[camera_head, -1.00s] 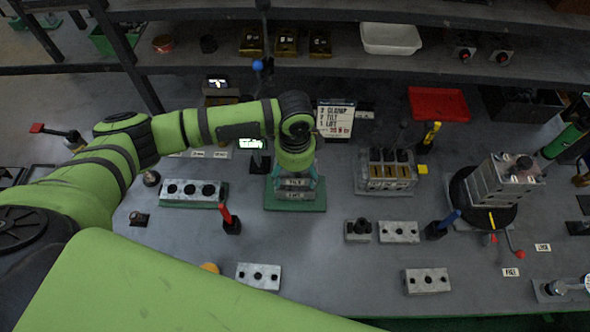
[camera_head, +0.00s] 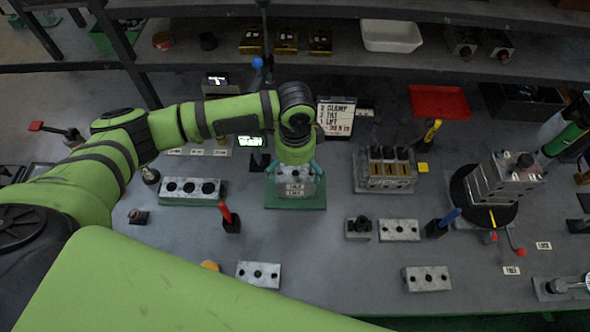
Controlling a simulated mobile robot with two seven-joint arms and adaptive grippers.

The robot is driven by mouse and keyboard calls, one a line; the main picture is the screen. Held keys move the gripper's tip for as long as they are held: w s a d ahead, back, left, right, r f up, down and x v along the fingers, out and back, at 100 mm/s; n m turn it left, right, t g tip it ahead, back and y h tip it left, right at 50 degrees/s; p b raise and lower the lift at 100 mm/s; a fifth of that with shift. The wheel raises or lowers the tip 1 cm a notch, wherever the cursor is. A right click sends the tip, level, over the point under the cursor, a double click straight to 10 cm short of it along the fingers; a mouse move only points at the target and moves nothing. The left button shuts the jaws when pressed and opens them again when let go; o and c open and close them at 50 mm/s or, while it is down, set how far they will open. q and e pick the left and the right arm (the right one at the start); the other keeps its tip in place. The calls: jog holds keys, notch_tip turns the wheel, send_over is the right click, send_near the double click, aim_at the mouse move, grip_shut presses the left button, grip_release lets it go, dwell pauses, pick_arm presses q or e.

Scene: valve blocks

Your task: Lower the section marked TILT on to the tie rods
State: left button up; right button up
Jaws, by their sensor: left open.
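The section marked TILT (camera_head: 294,178) is a grey metal block at the centre of the bench. It stands in a stack, with another labelled section (camera_head: 295,191) under it, on a green base plate (camera_head: 296,205). My left gripper (camera_head: 296,172) is at the stack from above, its teal fingers open on either side of the upper block. The tie rods are hidden behind my gripper and wrist, so I cannot tell how far they pass through the block. My right gripper is not in view.
A sign card (camera_head: 335,118) stands behind the stack. A grey block on a green base (camera_head: 191,190) is left, a red-handled tool (camera_head: 229,218) in front, and a manifold with gold parts (camera_head: 388,170) right. A round black turntable (camera_head: 463,206) holds another block farther right.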

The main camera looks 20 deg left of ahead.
aim_at(295, 178)
pick_arm(q)
notch_tip(295, 178, up, 10)
dwell(0.3)
jog(key=shift+f, duration=0.15)
dwell(0.3)
